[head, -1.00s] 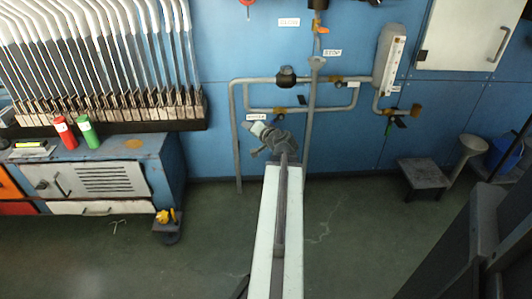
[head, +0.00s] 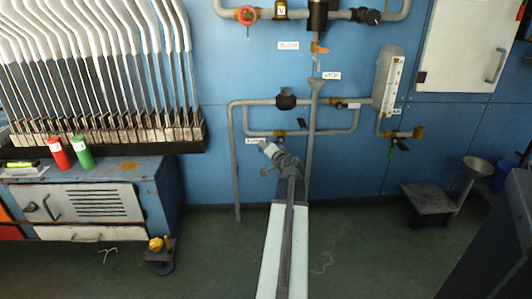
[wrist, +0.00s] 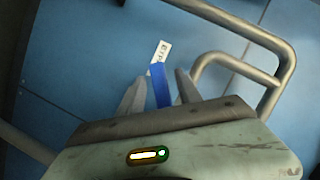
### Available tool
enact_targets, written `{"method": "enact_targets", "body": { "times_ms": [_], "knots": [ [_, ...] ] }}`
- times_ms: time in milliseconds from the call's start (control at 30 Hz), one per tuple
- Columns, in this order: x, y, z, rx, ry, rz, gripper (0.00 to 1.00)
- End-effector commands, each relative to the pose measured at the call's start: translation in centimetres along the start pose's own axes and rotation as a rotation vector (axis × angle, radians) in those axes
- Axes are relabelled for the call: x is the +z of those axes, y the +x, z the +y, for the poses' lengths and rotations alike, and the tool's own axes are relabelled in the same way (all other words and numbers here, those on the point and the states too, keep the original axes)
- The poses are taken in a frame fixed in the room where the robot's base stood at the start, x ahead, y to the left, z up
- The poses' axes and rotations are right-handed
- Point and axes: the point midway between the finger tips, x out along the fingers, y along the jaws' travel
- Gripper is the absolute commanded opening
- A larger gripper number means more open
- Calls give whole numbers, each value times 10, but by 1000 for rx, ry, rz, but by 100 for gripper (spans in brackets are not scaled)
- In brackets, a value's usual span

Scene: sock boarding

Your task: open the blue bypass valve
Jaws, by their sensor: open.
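My gripper (wrist: 159,92) is open, with one finger on each side of a bright blue strip (wrist: 161,86) in the wrist view. The strip looks like the blue bypass valve's lever; whether a finger touches it I cannot tell. A white label (wrist: 160,52) is just beyond the strip. In the head view my gripper (head: 264,151) is at the lower pipe loop, just below a small white label (head: 255,141). A brass valve body (head: 279,134) sits on that loop, up and right of the gripper. The blue lever is not distinguishable there.
Grey pipes (head: 238,170) run along the blue wall around my gripper, and a bent pipe (wrist: 235,24) is close in the wrist view. A cabinet with red and green cylinders (head: 82,155) stands left. A step stool (head: 428,197) stands right.

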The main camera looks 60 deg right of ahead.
Motion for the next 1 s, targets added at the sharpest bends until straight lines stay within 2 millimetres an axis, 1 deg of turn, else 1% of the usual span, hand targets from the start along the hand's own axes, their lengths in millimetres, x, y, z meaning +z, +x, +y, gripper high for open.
{"method": "enact_targets", "body": {
  "times_ms": [167,200,267,300,333,1000],
  "knots": [
    [0,0,0,0,0,0,41],
    [0,0,-1,0,0,-1,35],
    [1,0,-1,0,-1,-1,19],
    [1,0,-1,0,-1,-1,8],
    [1,0,-1,0,-1,-1,0],
    [2,0,-1,-1,-1,-3,0]
  ]
}}
